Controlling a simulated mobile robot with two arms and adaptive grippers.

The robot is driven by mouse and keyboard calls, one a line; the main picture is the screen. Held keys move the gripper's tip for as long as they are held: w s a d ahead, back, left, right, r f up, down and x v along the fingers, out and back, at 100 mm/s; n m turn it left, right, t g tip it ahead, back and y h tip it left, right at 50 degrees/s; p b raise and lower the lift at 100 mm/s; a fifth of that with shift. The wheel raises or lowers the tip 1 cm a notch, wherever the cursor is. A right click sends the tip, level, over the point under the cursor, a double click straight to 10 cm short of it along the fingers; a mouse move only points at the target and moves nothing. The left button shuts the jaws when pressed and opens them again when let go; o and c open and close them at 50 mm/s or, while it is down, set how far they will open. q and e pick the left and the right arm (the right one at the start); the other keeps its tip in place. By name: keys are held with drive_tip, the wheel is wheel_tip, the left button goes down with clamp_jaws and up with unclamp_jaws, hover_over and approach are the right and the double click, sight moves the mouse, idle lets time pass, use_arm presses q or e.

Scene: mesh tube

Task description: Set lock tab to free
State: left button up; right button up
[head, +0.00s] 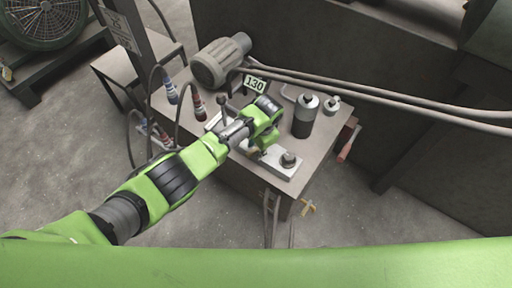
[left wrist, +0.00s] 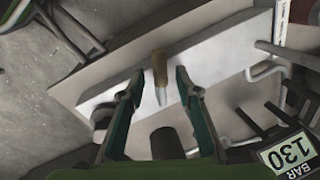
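My left gripper (head: 262,143) is over a pale metal bar (head: 283,169) on the cabinet top, and the gripper hides the bar's middle. In the left wrist view its two fingers (left wrist: 158,80) are spread, with a small piece with a tan end and silver tip (left wrist: 160,78) between them. Gaps show on both sides of this piece. It lies across the bar (left wrist: 108,98); it may be the lock tab, but I cannot tell its setting. My right gripper is not in view.
A motor (head: 221,61), a "130" sign (head: 255,85), a grey cylinder (head: 305,116) and a dark-knobbed lever (head: 222,100) stand around the arm. Red (head: 197,103) and blue (head: 170,92) hose fittings are at left. Pipes (head: 370,91) cross behind. A red handle (head: 348,144) juts out at right.

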use_arm(q)
drive_tip(key=shift+d+r, duration=0.1)
drive_tip(key=shift+r, duration=0.4)
wheel_tip(320, 180, up, 11)
drive_tip(key=s+d, duration=0.1)
drive_tip(key=shift+s, duration=0.4)
drive_tip(key=shift+d+f, duration=0.1)
